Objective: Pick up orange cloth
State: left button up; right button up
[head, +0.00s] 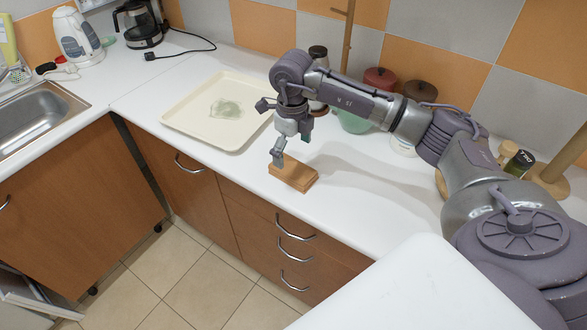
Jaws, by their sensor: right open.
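My right gripper (290,146) reaches in from the right and points down just above the back left part of the cloth. It is open, with one finger low near the cloth's left end and the other higher to the right. I cannot tell whether the lower fingertip touches the cloth. My left gripper is not in view.
A cream tray (185,121) with a greenish patch lies left of the gripper. Jars, including a red-lidded one (380,78), stand behind my right arm. A coffee maker (141,24), kettle (77,37) and sink (35,118) are at left. The counter right of the cloth is clear.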

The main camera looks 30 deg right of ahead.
aim_at(293, 168)
jog(key=shift+f, duration=0.75)
jog(key=f, duration=0.1)
jog(key=f+p, duration=0.2)
jog(key=f, duration=0.1)
jog(key=shift+w+d, duration=0.15)
jog(key=shift+d, duration=0.1)
jog(key=shift+f, duration=0.65)
jog(key=c, duration=1.2)
jog(key=shift+r, duration=0.1)
